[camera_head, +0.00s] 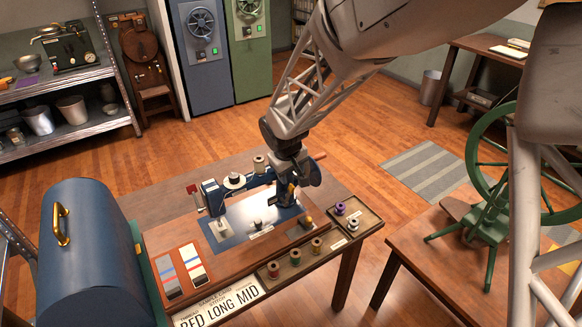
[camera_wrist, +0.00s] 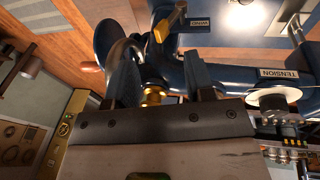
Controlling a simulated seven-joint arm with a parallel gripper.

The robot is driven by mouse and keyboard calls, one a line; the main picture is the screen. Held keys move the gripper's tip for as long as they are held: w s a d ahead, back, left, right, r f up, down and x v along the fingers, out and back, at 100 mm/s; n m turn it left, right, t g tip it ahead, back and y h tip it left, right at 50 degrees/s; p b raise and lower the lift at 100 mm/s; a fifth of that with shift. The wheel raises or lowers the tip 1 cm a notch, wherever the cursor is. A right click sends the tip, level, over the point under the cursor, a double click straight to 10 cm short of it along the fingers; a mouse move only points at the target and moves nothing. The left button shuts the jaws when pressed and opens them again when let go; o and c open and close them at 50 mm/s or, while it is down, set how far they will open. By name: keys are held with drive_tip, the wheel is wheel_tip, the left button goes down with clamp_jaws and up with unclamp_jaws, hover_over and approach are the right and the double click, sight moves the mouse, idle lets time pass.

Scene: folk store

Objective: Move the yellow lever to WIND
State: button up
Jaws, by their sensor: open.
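The blue sewing machine (camera_head: 262,181) stands on a wooden table. The yellow lever (camera_wrist: 168,24) shows at the top of the wrist view, beside a small label plate (camera_wrist: 195,23) that seems to read WIND. My gripper (camera_head: 285,192) is at the right end of the machine in the head view and hides part of it. In the wrist view my gripper (camera_wrist: 165,82) is open, its two dark fingers apart. A brass knob (camera_wrist: 152,96) shows between the fingers; contact cannot be told. The lever is beyond the fingertips, apart from them.
A tray (camera_head: 370,222) with spools lies at the table's right. A blue domed cover (camera_head: 85,240) stands at the left. A green spinning wheel (camera_head: 492,215) is on another table.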

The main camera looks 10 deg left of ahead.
sight(292, 189)
drive_tip(key=shift+x, duration=3.15)
drive_tip(key=shift+w+f, duration=0.1)
drive_tip(key=shift+f, duration=0.25)
drive_tip(key=shift+a, duration=0.15)
drive_tip(key=shift+s+a+r, duration=0.15)
drive_tip(key=shift+s+a, duration=0.05)
drive_tip(key=shift+s, duration=0.2)
drive_tip(key=shift+s+a, duration=0.1)
drive_tip(key=shift+a, duration=0.05)
drive_tip(key=shift+s+a, duration=0.65)
